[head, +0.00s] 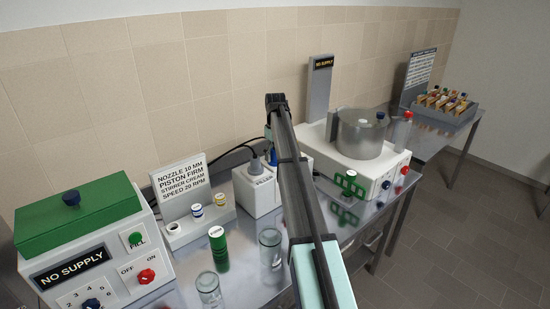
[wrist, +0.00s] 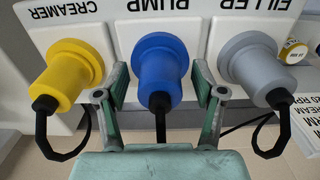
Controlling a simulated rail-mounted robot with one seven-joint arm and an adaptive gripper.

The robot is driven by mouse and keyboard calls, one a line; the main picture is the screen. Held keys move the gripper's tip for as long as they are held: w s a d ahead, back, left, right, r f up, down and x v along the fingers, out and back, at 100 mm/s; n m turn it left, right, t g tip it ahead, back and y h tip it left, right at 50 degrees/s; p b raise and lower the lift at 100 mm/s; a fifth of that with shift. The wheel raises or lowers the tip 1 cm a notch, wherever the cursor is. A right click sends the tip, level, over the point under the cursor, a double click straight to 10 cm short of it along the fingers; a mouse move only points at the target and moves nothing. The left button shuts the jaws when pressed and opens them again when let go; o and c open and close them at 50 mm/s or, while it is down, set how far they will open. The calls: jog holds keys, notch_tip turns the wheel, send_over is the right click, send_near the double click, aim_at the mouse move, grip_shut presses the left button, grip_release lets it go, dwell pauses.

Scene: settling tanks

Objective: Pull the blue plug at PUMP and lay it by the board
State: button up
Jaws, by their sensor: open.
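The blue plug (wrist: 160,72) sits in the socket under the upside-down PUMP label in the wrist view, its black cable hanging from its end. A small part of the blue plug (head: 273,158) shows beside my arm in the head view. My gripper (wrist: 160,92) is open, with one finger on each side of the blue plug; I cannot tell whether either finger touches it. The white board (wrist: 203,30) also holds a yellow plug (wrist: 72,68) at CREAMER and a grey plug (wrist: 252,65) at FILLER. In the head view my arm hides my gripper and part of the board (head: 243,190).
The yellow and grey plugs stand close outside my fingers, with looping cables. In the head view, a sign (head: 180,182), a green bottle (head: 218,250) and glass jars (head: 270,250) stand near the board. A mixer with a steel pot (head: 362,135) is to the right.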

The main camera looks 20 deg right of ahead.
dwell(0.4)
grip_shut()
jog(key=shift+r, duration=0.15)
jog(key=shift+r+p, duration=1.65)
jog(key=shift+r, duration=1.2)
